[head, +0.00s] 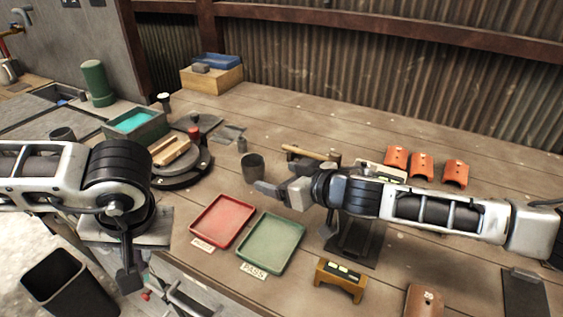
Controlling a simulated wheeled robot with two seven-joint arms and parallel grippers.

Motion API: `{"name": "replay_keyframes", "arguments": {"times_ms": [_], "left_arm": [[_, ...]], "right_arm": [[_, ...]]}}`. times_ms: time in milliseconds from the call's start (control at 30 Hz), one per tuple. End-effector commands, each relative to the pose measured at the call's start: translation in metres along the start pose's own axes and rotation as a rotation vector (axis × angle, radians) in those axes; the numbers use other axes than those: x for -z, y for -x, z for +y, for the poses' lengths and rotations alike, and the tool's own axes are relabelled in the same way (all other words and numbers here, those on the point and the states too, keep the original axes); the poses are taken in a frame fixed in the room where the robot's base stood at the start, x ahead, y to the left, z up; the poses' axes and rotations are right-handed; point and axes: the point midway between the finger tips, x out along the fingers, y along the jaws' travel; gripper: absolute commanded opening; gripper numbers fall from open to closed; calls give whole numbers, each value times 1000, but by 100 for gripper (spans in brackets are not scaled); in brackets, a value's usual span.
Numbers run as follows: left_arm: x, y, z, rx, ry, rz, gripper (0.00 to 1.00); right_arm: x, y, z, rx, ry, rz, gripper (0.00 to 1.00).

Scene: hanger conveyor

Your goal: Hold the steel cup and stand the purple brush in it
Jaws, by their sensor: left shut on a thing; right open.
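A dark grey cup (251,167) stands upright on the bench; I cannot tell for sure that it is the steel one. My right gripper (266,192) is open just in front of the cup, on its near side, and looks empty. My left gripper (130,278) points down at the bench's near left edge, close to the black bin. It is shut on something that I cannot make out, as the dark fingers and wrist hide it. I see no purple brush in this view.
A red tray (222,221) and a green tray (272,243) lie in front of the cup. A round dark turntable (190,176) is to its left, a wooden-handled tool (312,153) to its right. A black bin (62,285) stands at lower left. The back middle bench is clear.

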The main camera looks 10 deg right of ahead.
Motion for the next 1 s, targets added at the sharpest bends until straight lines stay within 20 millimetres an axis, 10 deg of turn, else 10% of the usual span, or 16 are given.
{"name": "replay_keyframes", "arguments": {"times_ms": [467,733,1000], "left_arm": [[12,-8,-7,37,157,-46,0],[51,-8,-38,231,1004,-305,0],[108,15,-26,413,1794,-553,0]], "right_arm": [[1,5,19,-32,41,-21,77],[1,5,18,-31,40,-21,77],[1,5,18,-30,40,-21,77]]}}
